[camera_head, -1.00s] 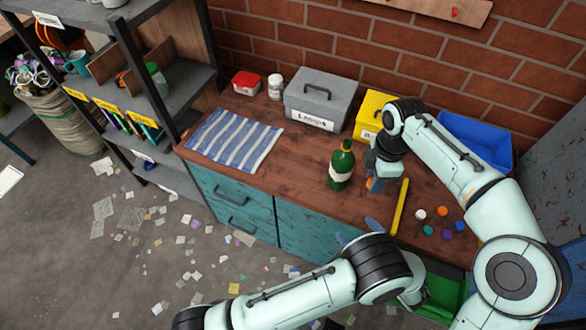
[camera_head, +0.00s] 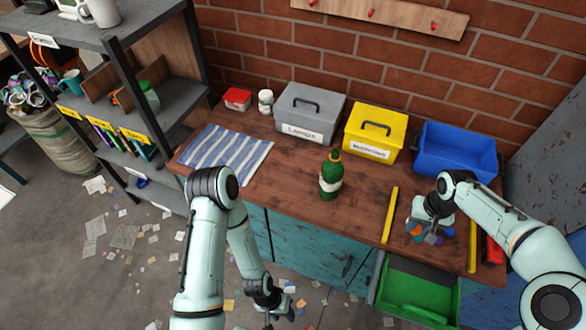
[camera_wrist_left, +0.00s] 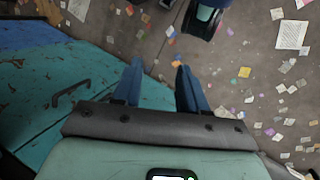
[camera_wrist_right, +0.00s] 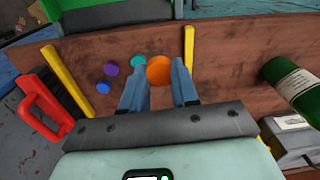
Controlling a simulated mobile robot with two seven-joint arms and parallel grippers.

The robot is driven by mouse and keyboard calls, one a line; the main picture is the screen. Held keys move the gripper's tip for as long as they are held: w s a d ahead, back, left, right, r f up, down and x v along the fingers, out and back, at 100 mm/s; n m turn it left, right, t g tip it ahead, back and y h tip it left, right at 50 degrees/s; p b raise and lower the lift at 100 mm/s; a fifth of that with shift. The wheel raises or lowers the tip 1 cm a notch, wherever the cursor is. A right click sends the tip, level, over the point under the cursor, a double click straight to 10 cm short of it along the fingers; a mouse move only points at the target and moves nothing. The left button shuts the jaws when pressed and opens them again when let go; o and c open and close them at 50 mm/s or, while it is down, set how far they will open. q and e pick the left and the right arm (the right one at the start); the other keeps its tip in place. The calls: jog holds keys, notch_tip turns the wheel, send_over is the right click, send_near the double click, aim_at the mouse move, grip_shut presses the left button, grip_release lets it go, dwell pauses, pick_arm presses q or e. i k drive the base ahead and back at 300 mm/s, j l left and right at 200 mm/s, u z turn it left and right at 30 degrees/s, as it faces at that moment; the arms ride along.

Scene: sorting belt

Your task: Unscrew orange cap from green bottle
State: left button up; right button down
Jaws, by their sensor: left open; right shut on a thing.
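The green bottle (camera_head: 330,178) stands upright on the wooden worktop, with a pale label. Some orange shows near its top, too small to tell whether it is a cap or a ring. In the right wrist view, the bottle (camera_wrist_right: 293,84) is cut off at the right edge and its top is out of view. My right gripper (camera_wrist_right: 159,84) is shut on an orange cap (camera_wrist_right: 159,70) over the worktop near the loose caps, well right of the bottle. My left gripper (camera_wrist_left: 154,84) is open and empty, hanging low in front of the drawers, above the littered floor.
Purple (camera_wrist_right: 110,68), blue (camera_wrist_right: 103,87) and teal (camera_wrist_right: 138,62) caps lie near the right gripper. A yellow bar (camera_head: 390,215) lies between them and the bottle. Grey (camera_head: 310,113), yellow (camera_head: 375,132) and blue (camera_head: 456,150) boxes line the wall. A green drawer (camera_head: 419,290) stands open.

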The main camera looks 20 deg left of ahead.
aim_at(332, 171)
jog(key=u, duration=1.05)
jog(key=i+j+u, duration=0.1)
jog(key=i+u, duration=0.2)
jog(key=i+j+u, duration=0.1)
jog(key=u, duration=0.2)
jog(key=i, duration=0.1)
